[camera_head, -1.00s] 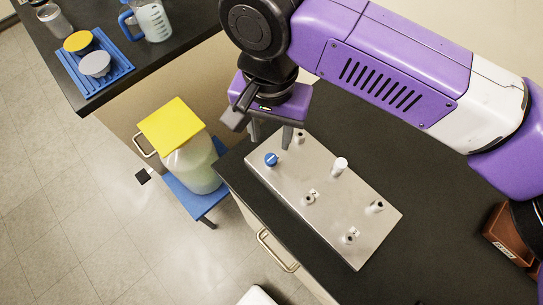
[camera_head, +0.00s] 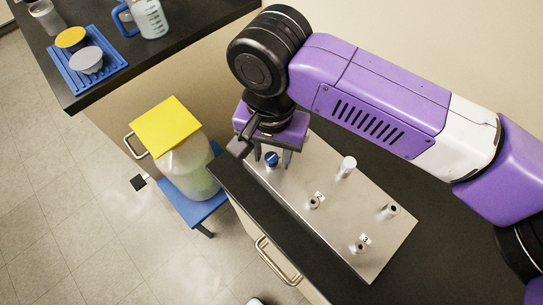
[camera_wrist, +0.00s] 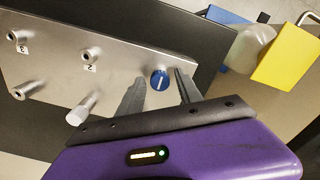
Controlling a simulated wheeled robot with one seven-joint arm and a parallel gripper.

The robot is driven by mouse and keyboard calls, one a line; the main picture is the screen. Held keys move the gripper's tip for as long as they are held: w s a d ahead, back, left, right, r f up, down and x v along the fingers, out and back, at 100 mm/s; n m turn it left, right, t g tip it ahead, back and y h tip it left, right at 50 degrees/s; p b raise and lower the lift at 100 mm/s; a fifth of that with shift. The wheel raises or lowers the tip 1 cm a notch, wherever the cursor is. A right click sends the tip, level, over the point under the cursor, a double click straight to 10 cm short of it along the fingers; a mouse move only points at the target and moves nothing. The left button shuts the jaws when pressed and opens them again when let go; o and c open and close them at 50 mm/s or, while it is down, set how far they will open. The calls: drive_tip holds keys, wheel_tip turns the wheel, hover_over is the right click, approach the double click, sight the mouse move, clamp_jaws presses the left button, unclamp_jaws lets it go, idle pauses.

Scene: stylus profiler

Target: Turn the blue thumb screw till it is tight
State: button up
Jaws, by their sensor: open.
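The blue thumb screw (camera_head: 271,159) stands near the far left end of a metal plate (camera_head: 330,215) on the black bench. In the wrist view the blue screw (camera_wrist: 159,79) shows a white line on its round top. My gripper (camera_head: 272,160) is open above that end of the plate. In the wrist view its two grey fingers (camera_wrist: 161,88) point toward the screw, which appears between them near their tips. I cannot tell whether either finger touches it.
A white-topped post (camera_head: 346,167) stands on the plate beside several metal sockets, some with number labels. A jug with a yellow lid (camera_head: 168,126) is on a blue stool left of the bench. Another bench (camera_head: 190,30) holds a blue rack and a pitcher.

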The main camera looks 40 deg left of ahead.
drive_tip(key=shift+p, duration=0.55)
drive_tip(key=shift+c, duration=0.4)
clamp_jaws()
drive_tip(key=shift+r, duration=0.1)
idle(1.1)
drive_tip(key=m+p, duration=0.1)
drive_tip(key=p, duration=0.2)
drive_tip(key=shift+s+r+m, duration=0.1)
drive_tip(key=shift+r+m, duration=0.2)
drive_tip(key=shift+m, duration=0.1)
drive_tip(key=m+p, duration=0.6)
drive_tip(key=p, duration=0.1)
drive_tip(key=shift+f+m+p, duration=0.1)
drive_tip(key=shift+m+p, duration=0.2)
drive_tip(key=shift+p, duration=0.3)
drive_tip(key=shift+f+m, duration=0.3)
drive_tip(key=shift+m, duration=0.1)
